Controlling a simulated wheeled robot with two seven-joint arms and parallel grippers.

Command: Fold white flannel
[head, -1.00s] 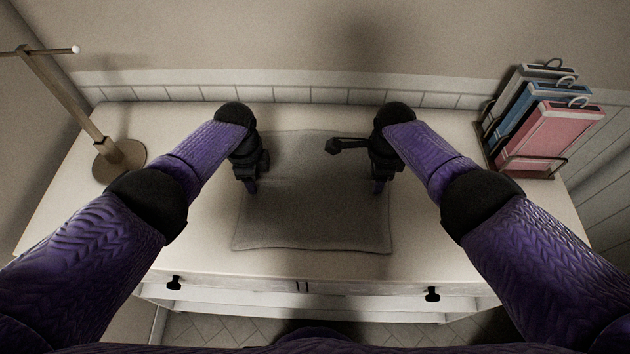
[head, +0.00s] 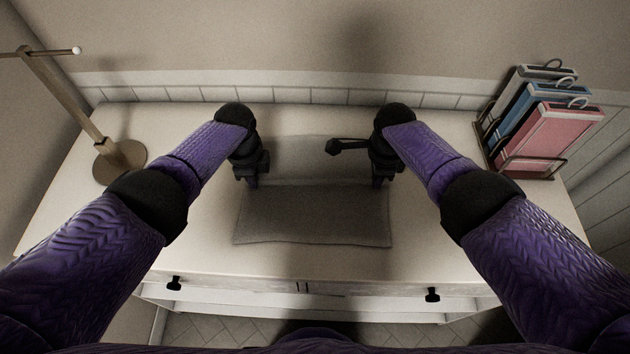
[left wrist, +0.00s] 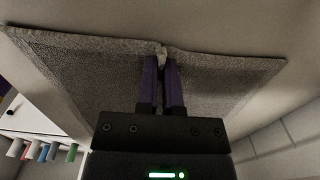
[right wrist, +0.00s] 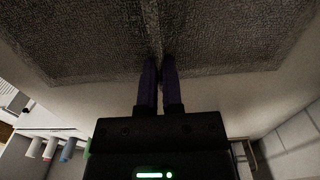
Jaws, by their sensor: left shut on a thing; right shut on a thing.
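The white flannel (head: 315,217) looks grey in the dim light and lies on the white table between and in front of my arms. A crease runs across its middle, level with my two gripper tips, and the part in front of it looks darker. My left gripper (head: 250,183) is shut on the left side of the flannel, which bunches up at the purple fingertips (left wrist: 161,55) in the left wrist view. My right gripper (head: 378,183) is shut on its right side; in the right wrist view the cloth (right wrist: 90,40) is pinched at the fingertips (right wrist: 158,62).
A brown stand (head: 118,160) with a round base is at the table's left. A rack with white, blue and red folders (head: 550,130) stands at the back right. The white tabletop (head: 190,235) is bare around the cloth. A tiled wall edge runs along the back.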

